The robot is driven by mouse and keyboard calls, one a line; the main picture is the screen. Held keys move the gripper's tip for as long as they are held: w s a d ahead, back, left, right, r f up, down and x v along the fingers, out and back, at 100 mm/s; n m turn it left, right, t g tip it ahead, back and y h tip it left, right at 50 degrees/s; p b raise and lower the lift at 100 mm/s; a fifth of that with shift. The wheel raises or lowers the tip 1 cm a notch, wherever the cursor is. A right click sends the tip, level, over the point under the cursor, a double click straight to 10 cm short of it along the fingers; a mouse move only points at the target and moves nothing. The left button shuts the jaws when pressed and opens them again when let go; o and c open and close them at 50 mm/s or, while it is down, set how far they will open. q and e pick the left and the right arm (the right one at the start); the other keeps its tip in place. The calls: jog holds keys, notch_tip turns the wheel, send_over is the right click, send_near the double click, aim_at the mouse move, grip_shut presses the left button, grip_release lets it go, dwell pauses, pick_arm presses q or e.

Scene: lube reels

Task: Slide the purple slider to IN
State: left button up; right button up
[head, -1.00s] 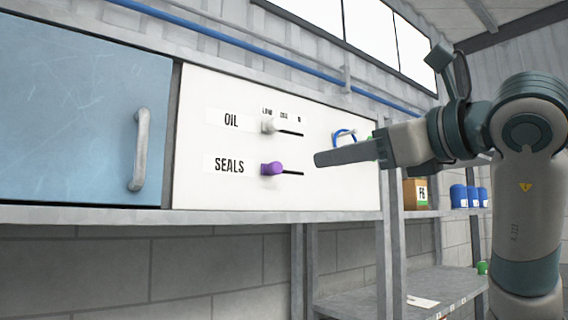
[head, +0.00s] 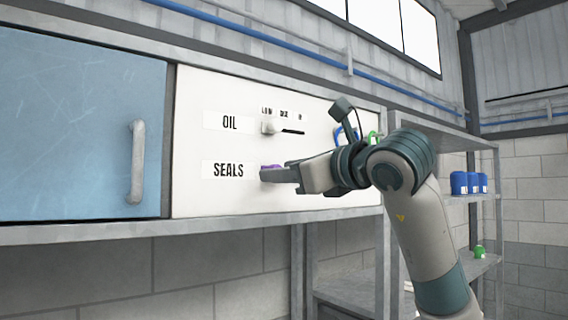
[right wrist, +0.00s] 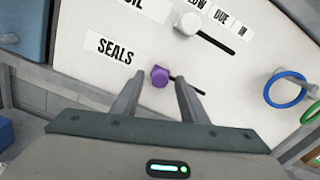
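The purple slider (right wrist: 159,76) sits at the left end of its dark slot in the SEALS row of the white panel (head: 220,195). In the head view only a bit of the purple slider (head: 271,166) shows above my right gripper (head: 268,175). In the right wrist view my right gripper (right wrist: 158,95) is open, one finger on each side of the slider, with gaps visible. The IN label (right wrist: 242,31) is at the right end of the upper row of labels. My left gripper is not in view.
A white slider (head: 270,127) sits at the left of the OIL slot above. Blue and green rings (right wrist: 286,89) hang at the panel's right. A blue door with a grey handle (head: 137,160) is on the left. A grey ledge (head: 100,228) runs below the panel.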

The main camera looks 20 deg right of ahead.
jog(key=shift+w, duration=0.1)
grip_shut()
jog(key=w+d+b, duration=0.1)
jog(key=w+d, duration=0.2)
jog(key=d, duration=0.5)
jog(key=shift+d+r, duration=0.15)
jog(key=shift+d, duration=0.1)
grip_release()
jog(key=shift+d, duration=0.15)
jog(key=shift+w+d, duration=0.1)
jog(key=shift+d, duration=0.05)
jog(key=shift+b, duration=0.3)
